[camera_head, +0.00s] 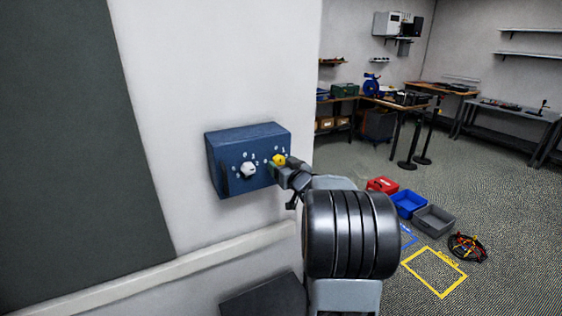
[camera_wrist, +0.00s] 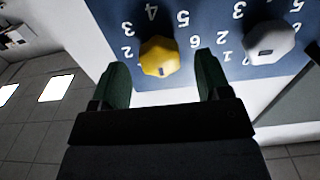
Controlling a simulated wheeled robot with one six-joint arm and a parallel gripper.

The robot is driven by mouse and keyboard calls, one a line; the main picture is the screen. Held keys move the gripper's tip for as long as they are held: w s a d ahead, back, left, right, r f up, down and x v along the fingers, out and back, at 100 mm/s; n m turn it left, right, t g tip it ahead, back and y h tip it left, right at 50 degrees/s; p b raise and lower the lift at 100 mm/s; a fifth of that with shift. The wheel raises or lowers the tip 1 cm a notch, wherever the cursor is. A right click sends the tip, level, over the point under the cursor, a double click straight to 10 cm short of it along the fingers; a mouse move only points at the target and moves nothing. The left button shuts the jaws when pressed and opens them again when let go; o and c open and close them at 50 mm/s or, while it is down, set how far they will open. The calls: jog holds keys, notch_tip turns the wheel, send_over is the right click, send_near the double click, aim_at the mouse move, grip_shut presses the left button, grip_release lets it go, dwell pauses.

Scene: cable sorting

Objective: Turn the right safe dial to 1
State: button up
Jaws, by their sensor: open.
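The blue safe (camera_head: 229,150) is fixed to the white wall and carries two dials ringed by white numbers. The right dial is yellow (camera_head: 279,159); the left dial is white (camera_head: 248,170). My gripper (camera_head: 283,168) is at the yellow dial. In the wrist view, where the numbers appear upside down, the yellow dial (camera_wrist: 159,57) sits between the open fingers of my gripper (camera_wrist: 162,66), with gaps on both sides. A dark mark shows on the dial's lower part there. The numbers 2 to 6 are visible around it; its 1 is not clearly seen, and the mark's reading is unclear.
The white dial (camera_wrist: 268,42) is beside one finger in the wrist view. A dark panel (camera_head: 70,150) covers the wall at left. Red (camera_head: 382,186), blue (camera_head: 408,204) and grey bins (camera_head: 434,220) stand on the floor at right, near a cable bundle (camera_head: 467,247).

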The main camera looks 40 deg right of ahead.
jog(key=shift+w+d, duration=0.15)
jog(key=shift+w, duration=0.85)
jog(key=c, duration=0.9)
